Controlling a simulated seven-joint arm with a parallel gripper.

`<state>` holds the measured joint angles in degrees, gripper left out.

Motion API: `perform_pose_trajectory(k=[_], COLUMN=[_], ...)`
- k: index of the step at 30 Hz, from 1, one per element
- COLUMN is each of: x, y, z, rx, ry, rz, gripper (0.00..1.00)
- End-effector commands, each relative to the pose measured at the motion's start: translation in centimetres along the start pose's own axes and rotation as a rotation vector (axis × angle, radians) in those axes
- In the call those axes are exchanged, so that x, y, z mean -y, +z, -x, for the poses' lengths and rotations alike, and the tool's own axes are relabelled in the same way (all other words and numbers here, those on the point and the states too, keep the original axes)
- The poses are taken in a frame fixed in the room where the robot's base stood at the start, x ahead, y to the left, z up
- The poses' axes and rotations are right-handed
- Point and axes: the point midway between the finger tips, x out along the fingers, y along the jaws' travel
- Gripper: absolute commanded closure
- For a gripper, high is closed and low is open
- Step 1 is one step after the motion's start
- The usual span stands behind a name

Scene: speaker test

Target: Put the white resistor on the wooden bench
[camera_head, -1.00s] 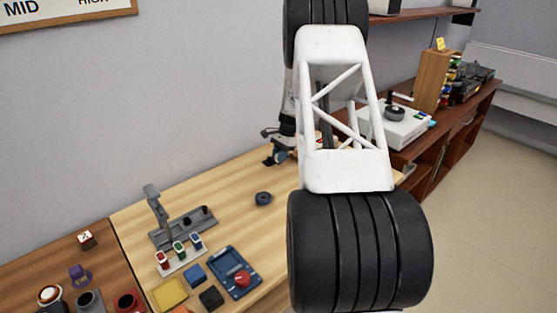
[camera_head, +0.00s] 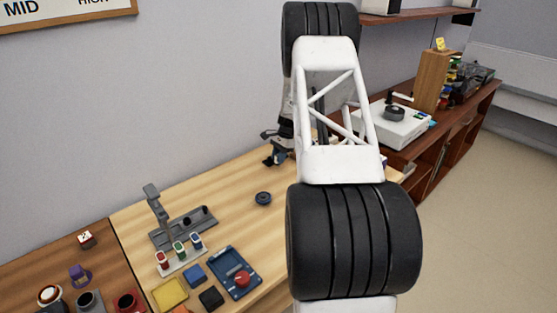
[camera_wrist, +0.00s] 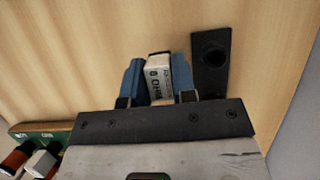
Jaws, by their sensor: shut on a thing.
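The white resistor (camera_wrist: 158,78) is a small white block with dark lettering that reads like "8 OHM" and a dark end. It sits between the two blue fingers of my gripper (camera_wrist: 159,80), which is shut on it. The pale striped wooden bench (camera_wrist: 80,60) lies below; I cannot tell whether the resistor touches it. In the head view the gripper (camera_head: 277,155) is small, over the back part of the bench (camera_head: 235,215), near the wall. The resistor cannot be made out there, and my arm hides the bench's right part.
A black plate with a round hole (camera_wrist: 211,62) lies just right of the fingers. A green board with coils (camera_wrist: 40,134) is at lower left. In the head view, a dark round piece (camera_head: 263,198), a grey stand (camera_head: 182,228) and a blue tray (camera_head: 234,272) occupy the bench.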

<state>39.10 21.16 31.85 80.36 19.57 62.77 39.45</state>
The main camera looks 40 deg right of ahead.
Motion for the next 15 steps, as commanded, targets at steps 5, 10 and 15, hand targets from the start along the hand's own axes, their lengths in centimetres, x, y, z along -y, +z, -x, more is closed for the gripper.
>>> perform_pose_trajectory(k=[5, 10, 15], x=[0.01, 0.02, 0.01], y=[-0.46, -0.46, -0.49], z=[-1.07, -1.08, -1.18], rx=[0.000, 0.000, 0.000], ry=[0.000, 0.000, 0.000], rz=[0.000, 0.000, 0.000], gripper=[1.00, 1.00, 1.00])
